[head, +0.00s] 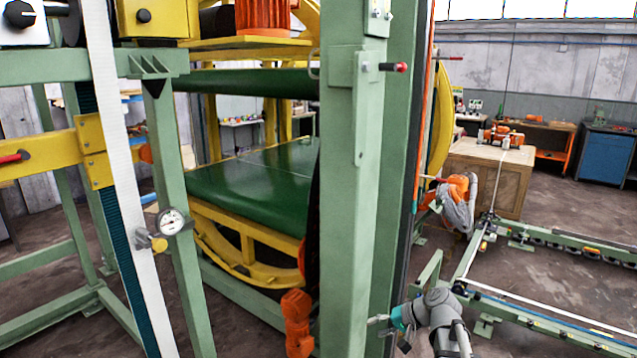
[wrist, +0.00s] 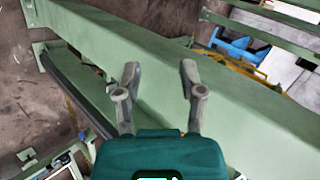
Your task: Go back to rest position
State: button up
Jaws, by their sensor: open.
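My gripper (head: 378,319) is at the bottom of the head view, just right of the thick green post (head: 347,200), with its fingers pointing left toward the post. In the wrist view the two grey fingers of my gripper (wrist: 159,70) are spread apart with nothing between them. A broad green beam (wrist: 235,105) lies beyond the fingertips. I cannot tell how large the gap to it is. The ring inverter shows its yellow ring (head: 226,246) and dark green bed (head: 250,185) left of the post.
A red-tipped lever (head: 393,67) sticks out of the post above my gripper. Green floor rails (head: 585,250) run to the right of my arm. A wooden crate (head: 485,180) stands behind. Open floor (head: 585,205) lies at the right.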

jog(key=s+d+f+n+g+h+p, duration=0.1)
jog(key=s+f+n+g+h+p, duration=0.1)
jog(key=s+h, duration=0.7)
jog(key=shift+s+f+n+g+p, duration=0.4)
jog(key=shift+s+f+g, duration=0.5)
jog(key=shift+s, duration=1)
jog(key=shift+d, duration=0.1)
